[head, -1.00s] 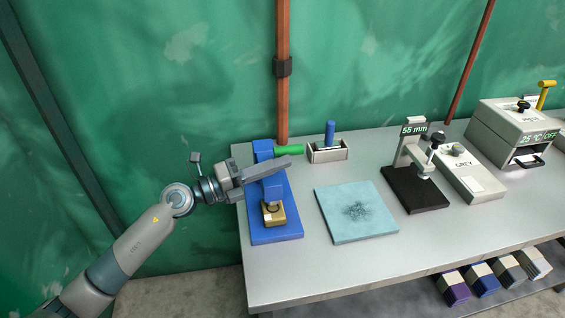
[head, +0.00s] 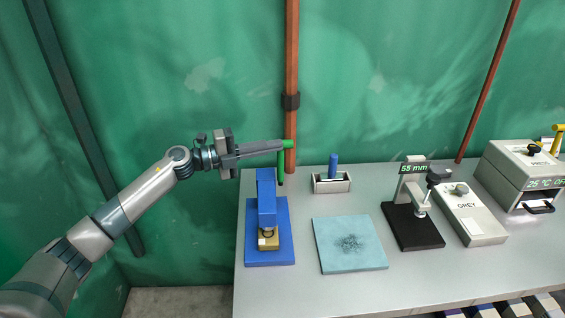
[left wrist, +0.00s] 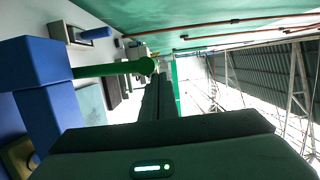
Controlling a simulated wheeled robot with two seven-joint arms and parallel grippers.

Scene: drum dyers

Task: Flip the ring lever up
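In the left wrist view the lever (left wrist: 110,69) runs from the blue press body (left wrist: 45,85) to the fingertips. My left gripper (head: 283,146) is level beside the top of the lever, its tips at or very near the knob. Its fingers (left wrist: 162,92) look closed together, with the lever beside them rather than between them. A brass block (head: 268,243) sits at the press's foot. My right gripper is not in view.
A teal mat (head: 350,262) lies right of the press. A grey box (head: 320,184) with a blue handle stands behind it. The 55 mm gauge (head: 424,225), the GREY unit (head: 472,232) and an oven-like box (head: 520,185) stand farther right. A green curtain hangs behind.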

